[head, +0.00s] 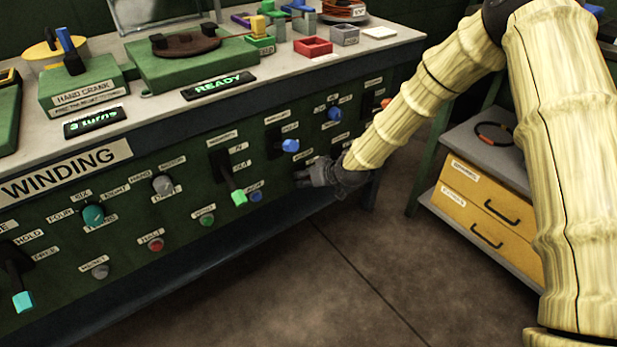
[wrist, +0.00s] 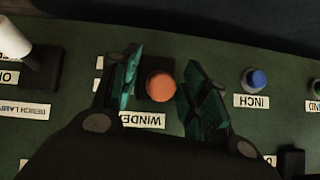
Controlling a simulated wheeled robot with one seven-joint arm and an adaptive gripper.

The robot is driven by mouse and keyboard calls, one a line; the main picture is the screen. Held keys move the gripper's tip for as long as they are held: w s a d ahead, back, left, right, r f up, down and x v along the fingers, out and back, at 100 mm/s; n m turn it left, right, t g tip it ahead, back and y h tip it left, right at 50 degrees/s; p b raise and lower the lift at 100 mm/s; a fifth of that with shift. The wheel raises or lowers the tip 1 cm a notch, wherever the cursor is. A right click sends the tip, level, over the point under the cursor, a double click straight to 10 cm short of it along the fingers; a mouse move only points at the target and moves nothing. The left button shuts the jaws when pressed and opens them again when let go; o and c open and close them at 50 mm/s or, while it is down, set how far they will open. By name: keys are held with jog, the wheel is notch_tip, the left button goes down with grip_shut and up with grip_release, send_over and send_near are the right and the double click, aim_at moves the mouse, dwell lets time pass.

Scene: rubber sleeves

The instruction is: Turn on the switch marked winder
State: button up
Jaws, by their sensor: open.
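The winder switch (wrist: 160,86) shows in the wrist view as an orange rounded tip on a dark base. Its white label (wrist: 143,120) is upside down there, reads "WINDE", and is partly covered by my gripper. My gripper (wrist: 161,92) is open, with one finger on each side of the orange tip. I see gaps between the tip and both fingers. In the head view my gripper (head: 312,174) is at the lower right part of the green panel, and I cannot make out the winder switch there.
A blue INCH button (wrist: 254,80) is right of the switch in the wrist view, and a white-tipped lever (wrist: 14,40) is at the left, by a bench lamp label. In the head view a green-tipped lever (head: 238,197) and a blue knob (head: 290,145) are close by.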

jog(key=shift+r, duration=0.1)
jog(key=v, duration=1.1)
jog(key=shift+s+d+r, duration=0.2)
jog(key=shift+s+d, duration=0.05)
jog(key=shift+s, duration=0.05)
jog(key=shift+f, duration=0.1)
dwell(0.3)
jog(key=s+d+f+m+g+h, duration=0.1)
jog(key=s+d+f+m+g, duration=0.15)
jog(key=s+f, duration=0.7)
jog(key=s+d+f+m+g+h, duration=0.1)
jog(key=s+d+f, duration=0.3)
jog(key=s+f, duration=0.5)
jog(key=s+d+f+m+g+h, duration=0.1)
jog(key=s+d+f, duration=0.25)
jog(key=s, duration=0.45)
jog(key=s+d+f+m+g+h, duration=0.1)
jog(key=s+d+f+g+h, duration=0.2)
jog(key=s, duration=0.5)
jog(key=s+d+f+m, duration=0.1)
jog(key=s+d+f, duration=0.25)
jog(key=s, duration=0.55)
notch_tip(320, 180, up, 25)
jog(key=p, duration=2.6)
jog(key=shift+s, duration=0.4)
